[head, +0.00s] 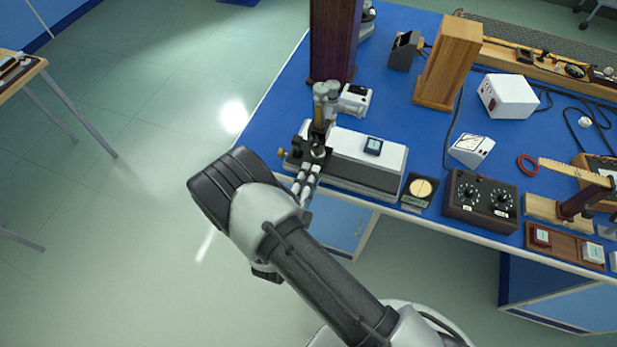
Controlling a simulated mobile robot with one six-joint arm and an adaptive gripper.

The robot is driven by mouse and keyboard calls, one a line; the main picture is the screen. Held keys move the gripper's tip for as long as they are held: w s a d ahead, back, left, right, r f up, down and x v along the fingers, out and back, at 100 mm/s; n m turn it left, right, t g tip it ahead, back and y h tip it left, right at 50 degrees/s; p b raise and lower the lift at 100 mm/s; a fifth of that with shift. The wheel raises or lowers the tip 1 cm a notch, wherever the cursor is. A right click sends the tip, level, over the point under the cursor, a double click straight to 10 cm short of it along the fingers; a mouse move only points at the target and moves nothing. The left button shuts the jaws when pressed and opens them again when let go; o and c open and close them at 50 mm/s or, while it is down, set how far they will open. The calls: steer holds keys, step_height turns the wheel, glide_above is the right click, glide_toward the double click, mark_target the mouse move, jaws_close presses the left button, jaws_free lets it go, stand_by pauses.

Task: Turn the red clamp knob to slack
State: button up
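A long white and grey instrument (362,160) lies near the left front corner of the blue bench, with an upright eyepiece tube (320,103) and a black mount (318,150) at its left end. A small brass-coloured knob (281,152) sticks out at its left side. I cannot make out a red knob; it may be hidden. My gripper (308,176) appears as narrow grey and black parts at the front of the black mount, partly behind my arm. I cannot tell whether it touches the mount or whether its fingers are open or shut.
A dark wooden column (334,40) stands behind the instrument. A round-dial piece (420,189) and a dark two-dial box (481,199) stand to its right along the front edge. The floor (150,140) left of the bench is clear.

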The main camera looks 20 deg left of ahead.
steer(key=o, duration=0.4)
steer(key=shift+o, duration=0.2)
steer(key=s, duration=1.2)
steer(key=shift+a, duration=0.45)
